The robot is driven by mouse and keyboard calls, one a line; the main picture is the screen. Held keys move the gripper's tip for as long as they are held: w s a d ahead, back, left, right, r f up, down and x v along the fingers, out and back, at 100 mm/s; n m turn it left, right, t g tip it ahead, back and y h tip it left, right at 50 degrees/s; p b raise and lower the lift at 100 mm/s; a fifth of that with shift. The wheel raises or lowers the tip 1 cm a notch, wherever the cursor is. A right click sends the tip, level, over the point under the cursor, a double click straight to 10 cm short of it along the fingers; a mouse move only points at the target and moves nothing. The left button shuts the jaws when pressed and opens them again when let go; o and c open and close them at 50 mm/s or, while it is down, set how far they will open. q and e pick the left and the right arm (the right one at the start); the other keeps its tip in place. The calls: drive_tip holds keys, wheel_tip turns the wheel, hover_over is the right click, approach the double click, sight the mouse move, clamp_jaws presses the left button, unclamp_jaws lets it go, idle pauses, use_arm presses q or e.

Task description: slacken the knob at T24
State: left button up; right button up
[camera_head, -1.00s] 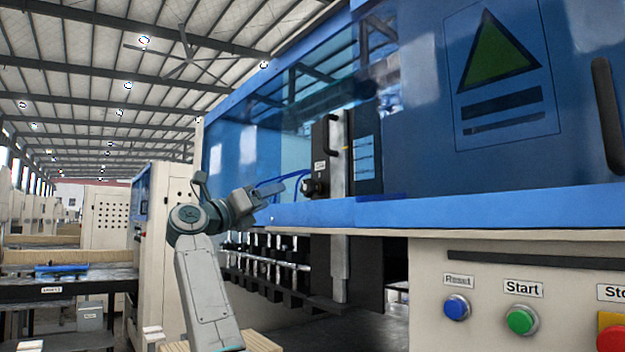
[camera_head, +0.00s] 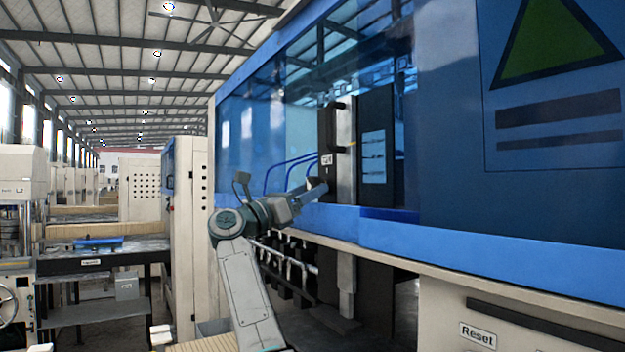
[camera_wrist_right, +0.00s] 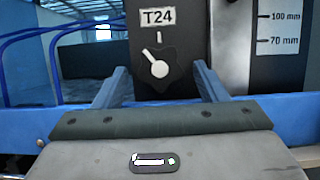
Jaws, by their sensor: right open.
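The T24 knob (camera_wrist_right: 158,66) is a dark knob with a white pointer on a black block, under a white T24 label (camera_wrist_right: 157,16). In the right wrist view its pointer tilts up and to the left of the mark above it. My right gripper (camera_wrist_right: 160,82) is open, one finger on each side of the knob, and I cannot tell whether they touch it. In the head view my right gripper (camera_head: 318,188) reaches the black block (camera_head: 332,130) and hides most of the knob. My left gripper is not in view.
A metal post (camera_head: 346,160) stands right of the block, and a scale plate (camera_wrist_right: 277,30) shows 100 mm and 70 mm. A blue rail (camera_head: 345,222) runs below. Blue hoses (camera_wrist_right: 50,42) curve at the left. A Reset label (camera_head: 478,335) sits lower right.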

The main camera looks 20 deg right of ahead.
drive_tip(key=shift+d+r, duration=0.25)
drive_tip(key=shift+d, duration=0.25)
drive_tip(key=shift+d+r, duration=0.1)
drive_tip(key=shift+a, duration=0.2)
drive_tip(key=shift+c, duration=0.7)
drive_tip(key=c, duration=0.8)
drive_tip(key=shift+n+t, duration=0.5)
drive_tip(key=shift+n, duration=0.4)
drive_tip(key=shift+c, duration=0.2)
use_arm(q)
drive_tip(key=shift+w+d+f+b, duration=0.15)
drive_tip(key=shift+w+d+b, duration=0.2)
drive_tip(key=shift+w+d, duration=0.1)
use_arm(e)
drive_tip(key=shift+r+n+t, duration=0.1)
drive_tip(key=shift+n+t, duration=0.5)
drive_tip(key=shift+n, duration=0.6)
